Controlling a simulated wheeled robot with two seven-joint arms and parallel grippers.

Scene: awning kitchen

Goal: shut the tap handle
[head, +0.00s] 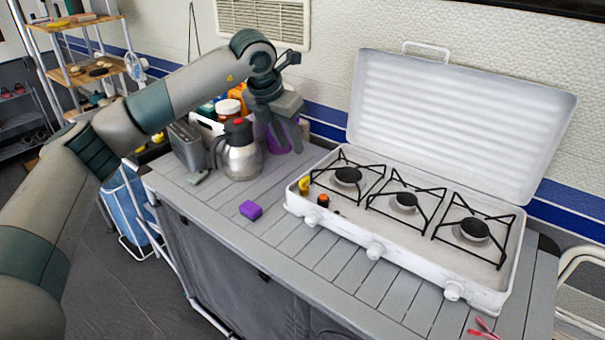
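I cannot make out a tap handle in the head view. My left gripper (284,140) points down over the back of the counter, behind and right of the steel jug. A purple container (271,146) stands right behind its fingers and is partly hidden by them. The fingers overlap in this view, so I cannot tell their opening or whether they touch anything. A tap there could be hidden by the gripper. My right gripper is not in view.
A steel jug (241,158), a grey toaster-like box (187,146) and several bottles crowd the counter's back left. A purple block (250,210) lies in front. A white three-burner stove (375,249) with raised lid (455,125) fills the right. The front-left counter is mostly clear.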

